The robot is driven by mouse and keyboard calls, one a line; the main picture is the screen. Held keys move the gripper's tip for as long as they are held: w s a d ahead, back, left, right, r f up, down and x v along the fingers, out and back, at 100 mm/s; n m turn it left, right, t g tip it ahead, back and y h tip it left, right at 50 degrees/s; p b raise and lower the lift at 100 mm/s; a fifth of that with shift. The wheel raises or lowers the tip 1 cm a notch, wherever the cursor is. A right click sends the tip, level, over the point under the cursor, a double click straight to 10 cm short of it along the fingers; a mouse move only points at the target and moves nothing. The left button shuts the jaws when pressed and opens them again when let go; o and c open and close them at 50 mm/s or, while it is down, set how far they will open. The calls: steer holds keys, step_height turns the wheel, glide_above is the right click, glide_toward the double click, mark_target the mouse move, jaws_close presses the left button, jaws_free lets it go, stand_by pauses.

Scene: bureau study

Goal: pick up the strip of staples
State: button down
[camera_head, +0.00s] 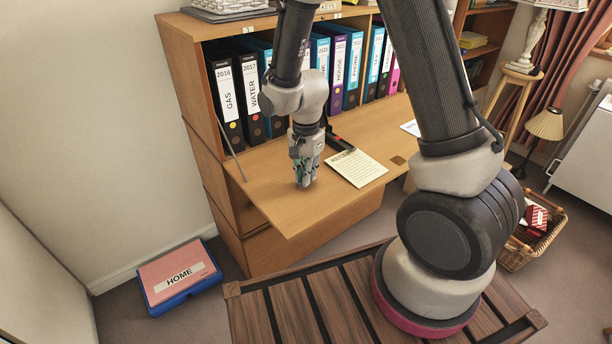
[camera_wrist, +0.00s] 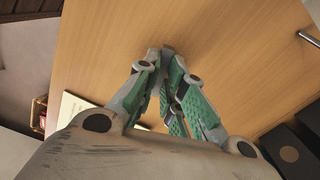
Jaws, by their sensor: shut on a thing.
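My gripper (camera_head: 304,182) points down just above the lowered wooden desk flap (camera_head: 285,208), left of a sheet of paper. In the wrist view, the green-padded fingers of my gripper (camera_wrist: 162,56) come together at their tips. They are shut on a small thin grey piece (camera_wrist: 167,48), taken to be the strip of staples, mostly hidden between the fingertips. I cannot tell whether it touches the flap.
A cream written sheet (camera_head: 357,167) lies right of my gripper, with a dark red and black object (camera_head: 338,143) behind it. Several binders (camera_head: 228,100) stand on the shelf behind. A blue and pink HOME box (camera_head: 178,275) is on the floor. The flap's front left is clear.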

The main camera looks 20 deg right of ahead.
steer(key=shift+r, duration=2.55)
